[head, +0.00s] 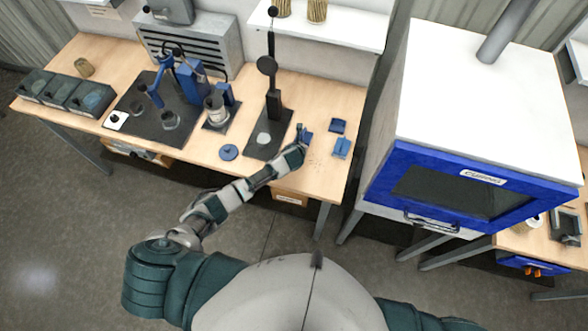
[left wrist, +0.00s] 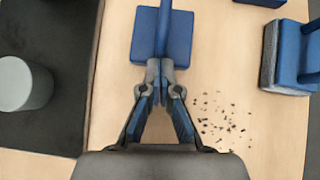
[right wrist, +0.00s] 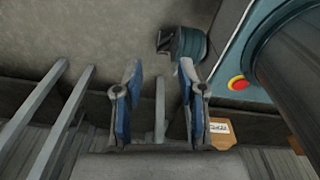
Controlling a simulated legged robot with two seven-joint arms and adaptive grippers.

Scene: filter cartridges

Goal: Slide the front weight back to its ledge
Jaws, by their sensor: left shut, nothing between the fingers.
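My left gripper (head: 303,133) is over the right part of the wooden bench, beside a blue block (head: 307,138). In the left wrist view the fingertips of this gripper (left wrist: 160,66) are together, with nothing seen between them, at the near end of the upright fin of the blue block (left wrist: 145,45). Whether they touch it I cannot tell. Two more blue blocks stand to the right, a rear one (head: 338,126) and a nearer one (head: 342,148). The nearer one shows a grey side in the left wrist view (left wrist: 283,55). Which piece is the front weight is unclear. My right gripper (right wrist: 160,72) is open and empty.
A dark stand (head: 268,135) with a tall post and a grey cylinder (left wrist: 27,85) is left of my left gripper. Dark crumbs (left wrist: 222,115) lie on the bench to its right. A white-topped cabinet (head: 480,90) stands further right.

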